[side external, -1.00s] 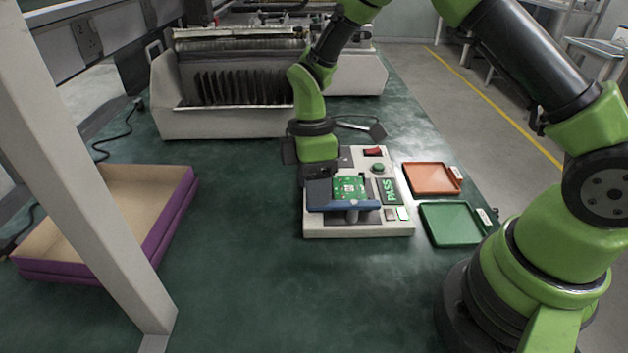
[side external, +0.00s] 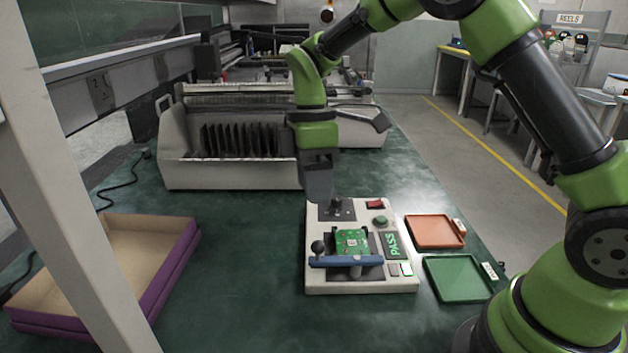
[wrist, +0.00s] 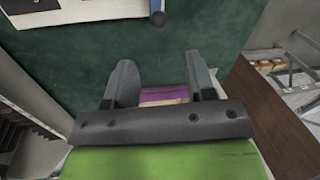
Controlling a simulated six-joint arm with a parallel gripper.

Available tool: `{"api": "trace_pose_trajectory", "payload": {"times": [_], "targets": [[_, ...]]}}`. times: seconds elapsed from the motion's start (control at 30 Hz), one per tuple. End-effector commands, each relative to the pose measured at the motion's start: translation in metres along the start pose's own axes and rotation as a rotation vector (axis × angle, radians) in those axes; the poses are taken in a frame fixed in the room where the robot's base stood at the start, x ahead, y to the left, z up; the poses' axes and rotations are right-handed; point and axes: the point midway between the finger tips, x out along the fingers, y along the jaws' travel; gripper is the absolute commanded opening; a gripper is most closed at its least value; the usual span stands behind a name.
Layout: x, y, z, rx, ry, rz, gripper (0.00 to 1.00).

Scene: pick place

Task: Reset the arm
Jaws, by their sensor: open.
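My gripper (side external: 318,190) hangs fingers down above the back left of the white test fixture (side external: 318,285), apart from the green circuit board. In the wrist view its two fingers (wrist: 160,75) stand apart with nothing held between them. The circuit board (side external: 351,241) lies in the fixture behind a blue bar (side external: 335,262) with a dark ball knob (side external: 318,247) at its left end. The fixture's display (side external: 392,245) reads PASS in green.
An orange tray (side external: 435,231) and a green tray (side external: 459,278) sit right of the fixture. A purple-sided box (side external: 172,265) lies at left. A rack of dark boards (side external: 240,140) stands behind. A pale post (side external: 75,180) crosses the left foreground. Table between box and fixture is clear.

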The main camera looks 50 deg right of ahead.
Motion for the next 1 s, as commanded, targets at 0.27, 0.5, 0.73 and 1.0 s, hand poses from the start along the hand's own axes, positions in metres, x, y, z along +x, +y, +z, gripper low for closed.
{"api": "trace_pose_trajectory", "payload": {"times": [0.27, 0.5, 0.73, 1.0], "targets": [[-0.031, -0.017, 0.009, 0.131, 0.064, 0.064, 0.50], [-0.088, -0.070, 0.041, 0.497, 0.265, 0.185, 0.50], [-0.109, -0.126, 0.078, 0.853, 0.513, 0.235, 0.50], [-0.101, -0.168, 0.108, 1.156, 0.766, 0.210, 0.50]]}}
